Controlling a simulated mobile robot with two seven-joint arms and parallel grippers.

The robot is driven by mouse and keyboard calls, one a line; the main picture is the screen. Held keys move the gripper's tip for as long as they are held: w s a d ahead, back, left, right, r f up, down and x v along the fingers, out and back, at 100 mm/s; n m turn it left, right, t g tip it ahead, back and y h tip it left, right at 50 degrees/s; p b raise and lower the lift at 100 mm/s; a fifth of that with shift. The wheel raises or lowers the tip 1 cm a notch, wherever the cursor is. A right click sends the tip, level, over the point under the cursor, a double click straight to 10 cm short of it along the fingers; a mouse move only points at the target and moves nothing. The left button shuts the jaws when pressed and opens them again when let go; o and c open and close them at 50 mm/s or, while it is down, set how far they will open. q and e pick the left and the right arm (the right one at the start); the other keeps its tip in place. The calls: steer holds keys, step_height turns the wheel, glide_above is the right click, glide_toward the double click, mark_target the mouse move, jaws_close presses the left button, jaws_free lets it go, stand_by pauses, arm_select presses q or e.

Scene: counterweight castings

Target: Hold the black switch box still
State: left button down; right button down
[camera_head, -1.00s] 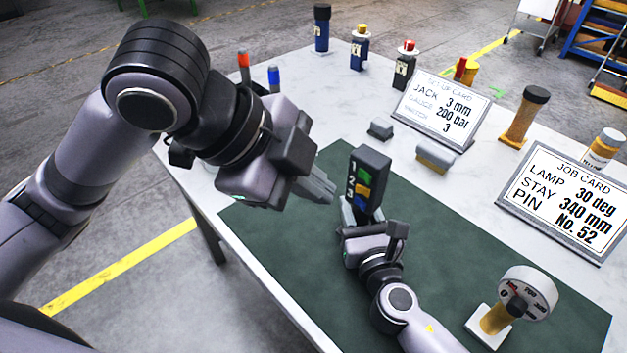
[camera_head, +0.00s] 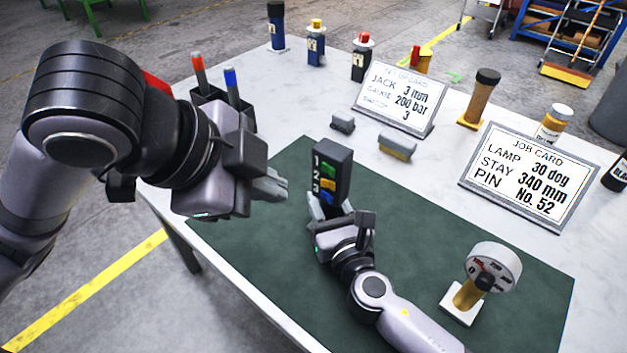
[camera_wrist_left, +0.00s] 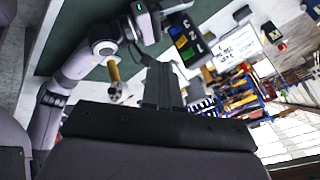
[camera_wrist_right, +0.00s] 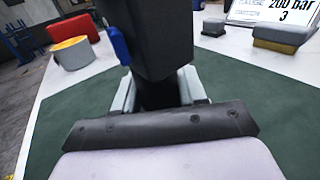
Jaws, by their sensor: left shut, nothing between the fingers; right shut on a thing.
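The black switch box (camera_head: 340,166) stands upright on the green mat (camera_head: 430,235), with numbers 1, 2, 3 beside green, yellow and blue switches on its face. It also shows in the left wrist view (camera_wrist_left: 175,22) and close up in the right wrist view (camera_wrist_right: 165,35). My right gripper (camera_head: 328,208) is shut on its lower part; its fingers lie either side in the right wrist view (camera_wrist_right: 155,92). My left gripper (camera_head: 277,186) is shut and empty, left of the box and apart from it. Its closed fingers show in the left wrist view (camera_wrist_left: 163,85).
A set-up card (camera_head: 400,97) and job card (camera_head: 530,175) stand behind and right. A gauge (camera_head: 492,268) stands at the mat's right. Two small grey blocks (camera_head: 342,122) (camera_head: 397,148) lie behind the box. A pen holder (camera_head: 210,96) is near my left arm.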

arm_select(q)
glide_toward(324, 187)
step_height(324, 187, down, 5)
steer(key=s+d, duration=0.2)
steer(key=shift+w+d+r, duration=0.1)
steer(key=shift+w+d, duration=0.15)
steer(key=shift+w, duration=0.7)
steer(key=shift+w+d, duration=0.2)
steer(key=shift+w, duration=0.7)
steer(key=shift+w, duration=0.1)
steer(key=shift+w+a+m+g+h, duration=0.15)
steer(key=shift+w+m+g+h, duration=0.25)
steer(key=shift+m, duration=0.3)
steer(key=shift+s+d, duration=0.6)
steer(key=shift+d, duration=0.25)
steer(key=shift+s, duration=0.1)
